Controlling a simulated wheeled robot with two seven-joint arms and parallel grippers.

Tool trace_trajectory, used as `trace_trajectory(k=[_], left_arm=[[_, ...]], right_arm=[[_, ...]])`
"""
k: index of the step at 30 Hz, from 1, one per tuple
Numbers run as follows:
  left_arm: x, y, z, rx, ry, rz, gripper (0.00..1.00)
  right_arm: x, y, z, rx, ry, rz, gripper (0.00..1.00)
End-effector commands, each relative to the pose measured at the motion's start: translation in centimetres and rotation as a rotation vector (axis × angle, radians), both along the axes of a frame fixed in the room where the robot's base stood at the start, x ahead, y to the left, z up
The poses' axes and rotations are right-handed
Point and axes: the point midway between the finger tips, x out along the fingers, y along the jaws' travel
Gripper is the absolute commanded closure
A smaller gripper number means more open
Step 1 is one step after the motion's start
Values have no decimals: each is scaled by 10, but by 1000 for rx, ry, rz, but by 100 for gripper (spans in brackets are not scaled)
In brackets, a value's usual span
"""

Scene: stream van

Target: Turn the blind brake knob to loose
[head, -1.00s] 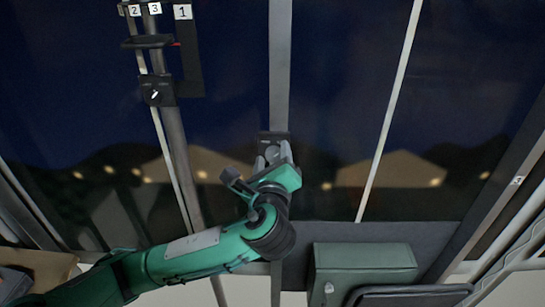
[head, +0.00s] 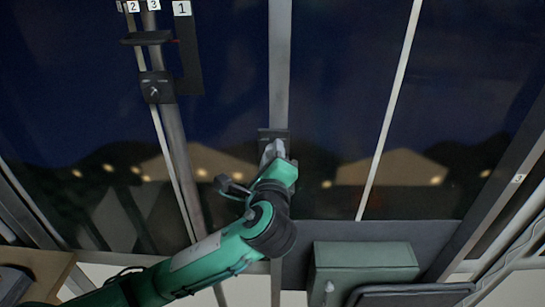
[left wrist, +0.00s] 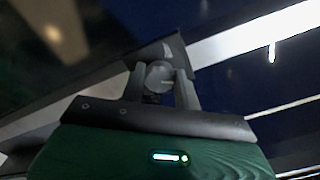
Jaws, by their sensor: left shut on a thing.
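The knob (left wrist: 159,76) is a round grey knob with a pale pointer line, on a dark plate (head: 263,135) fixed to the vertical grey post between the windows. My left gripper (head: 272,150) is at this plate in the head view. In the left wrist view its two fingers (left wrist: 161,85) stand on either side of the knob and are shut on it. In the head view the gripper hides the knob. A second dark block with a small light lever (head: 154,91) sits on the pole at the upper left. My right gripper does not show.
Labels 1 (head: 182,8), 2 (head: 132,6) and 3 (head: 153,5) mark parts at the upper left. A dark bracket (head: 146,38) sticks out there. A green box (head: 364,262) stands below right of the post. Dark windows fill the background.

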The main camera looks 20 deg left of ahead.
Motion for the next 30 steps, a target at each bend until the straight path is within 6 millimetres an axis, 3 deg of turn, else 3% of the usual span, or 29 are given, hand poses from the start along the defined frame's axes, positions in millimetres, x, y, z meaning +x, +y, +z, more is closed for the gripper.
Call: trace_trajectory(k=[30], left_arm=[[0,0,-6,-923,-260,4,91]], right_arm=[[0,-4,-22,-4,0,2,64]])
